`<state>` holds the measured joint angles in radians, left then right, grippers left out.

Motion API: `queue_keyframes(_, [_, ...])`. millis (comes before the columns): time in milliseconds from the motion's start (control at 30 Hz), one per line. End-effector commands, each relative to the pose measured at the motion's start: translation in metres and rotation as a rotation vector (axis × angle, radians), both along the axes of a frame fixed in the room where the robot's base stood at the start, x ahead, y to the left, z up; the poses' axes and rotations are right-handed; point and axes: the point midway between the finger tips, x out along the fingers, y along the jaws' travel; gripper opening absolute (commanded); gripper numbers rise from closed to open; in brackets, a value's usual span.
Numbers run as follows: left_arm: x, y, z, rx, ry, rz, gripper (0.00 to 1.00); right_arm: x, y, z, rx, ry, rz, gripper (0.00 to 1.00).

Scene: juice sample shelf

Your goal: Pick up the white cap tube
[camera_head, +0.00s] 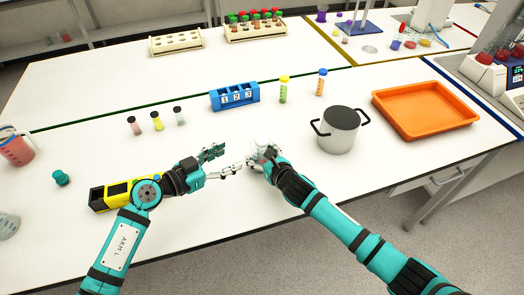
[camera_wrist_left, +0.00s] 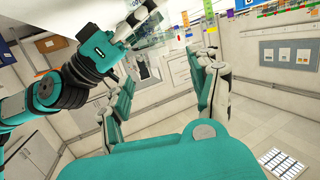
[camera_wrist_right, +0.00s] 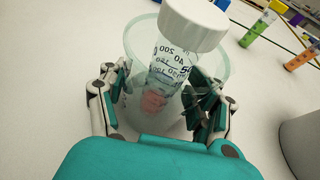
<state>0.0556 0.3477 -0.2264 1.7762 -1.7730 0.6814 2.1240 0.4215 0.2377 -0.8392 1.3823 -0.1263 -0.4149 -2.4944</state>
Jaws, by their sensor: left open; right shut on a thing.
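The white cap tube (camera_wrist_right: 194,25) stands tilted in a clear graduated beaker (camera_wrist_right: 136,50) in the right wrist view. Its white cap rises above the rim, and something pink shows low down inside. My right gripper (camera_wrist_right: 160,88) has its fingers on both sides of the beaker and is shut on it; the tube is between the fingers but I see no finger on it. In the head view the right gripper (camera_head: 257,160) largely hides beaker and tube. My left gripper (camera_head: 224,160) is open and empty just left of it; its spread fingers show in the left wrist view (camera_wrist_left: 162,85).
A steel pot (camera_head: 338,137) stands right of my right gripper, with an orange tray (camera_head: 466,122) beyond. A blue numbered rack (camera_head: 236,102), green tube (camera_head: 283,92), orange tube (camera_head: 321,83) and small dark-capped vials (camera_head: 157,122) stand behind.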

Motion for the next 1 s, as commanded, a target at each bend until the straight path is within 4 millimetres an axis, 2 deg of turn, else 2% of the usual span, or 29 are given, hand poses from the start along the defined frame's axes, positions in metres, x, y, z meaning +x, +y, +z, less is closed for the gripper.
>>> queue_keyframes(200, [0.025, -0.030, -0.006, -0.001, -0.002, -0.003, 0.61, 0.000, 0.000, 0.001, 0.000, -0.001, 0.000, 0.24])
queue_keyframes(467, [0.038, -0.047, -0.009, 0.001, -0.002, -0.005, 0.61, 0.000, 0.000, 0.000, 0.000, -0.001, 0.000, 0.24])
queue_keyframes(700, [0.061, -0.074, -0.012, 0.001, -0.001, -0.004, 0.61, 0.000, 0.000, 0.001, 0.000, -0.001, 0.000, 0.24])
queue_keyframes(1000, [0.067, -0.082, -0.014, 0.004, -0.001, -0.004, 0.61, 0.000, 0.000, 0.000, 0.000, -0.001, 0.000, 0.24])
